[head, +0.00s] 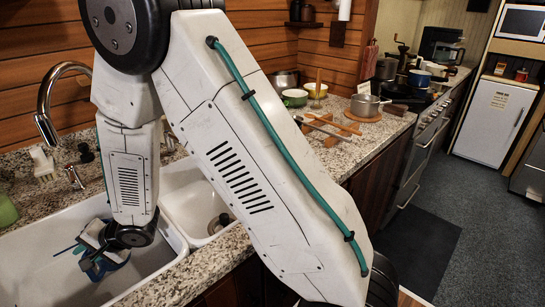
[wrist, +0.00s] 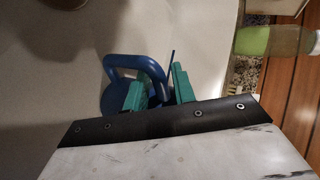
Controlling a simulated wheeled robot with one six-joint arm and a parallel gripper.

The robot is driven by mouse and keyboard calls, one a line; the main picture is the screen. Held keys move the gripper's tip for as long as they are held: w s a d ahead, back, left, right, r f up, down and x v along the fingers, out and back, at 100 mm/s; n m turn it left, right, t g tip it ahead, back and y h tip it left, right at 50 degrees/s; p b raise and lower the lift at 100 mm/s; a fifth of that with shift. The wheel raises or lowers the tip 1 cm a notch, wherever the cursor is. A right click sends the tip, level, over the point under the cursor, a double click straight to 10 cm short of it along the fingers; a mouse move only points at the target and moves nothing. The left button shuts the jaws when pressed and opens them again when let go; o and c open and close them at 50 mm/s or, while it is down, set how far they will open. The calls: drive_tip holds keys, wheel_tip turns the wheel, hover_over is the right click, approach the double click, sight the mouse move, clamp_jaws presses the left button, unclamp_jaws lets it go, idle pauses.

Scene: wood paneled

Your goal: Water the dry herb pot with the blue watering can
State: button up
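The blue watering can (head: 118,256) is down in the left sink basin, partly hidden by my gripper (head: 97,250). In the wrist view, the can's thick curved blue handle (wrist: 137,61) runs down between the green fingertips of my gripper (wrist: 160,90). The handle fills most of the gap, but whether the fingers press on it is not clear. Part of the can's round blue body (wrist: 113,98) shows behind the left finger. I cannot make out a herb pot in either view.
The white sink (head: 40,270) has a second, smaller basin on the right. A curved faucet (head: 43,110) stands behind it. A green bottle (wrist: 265,40) is on the counter at the left. A saucepan (head: 366,106), bowls and a wooden rack (head: 332,132) occupy the right counter.

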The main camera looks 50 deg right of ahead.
clamp_jaws()
drive_tip(key=shift+r, duration=2.55)
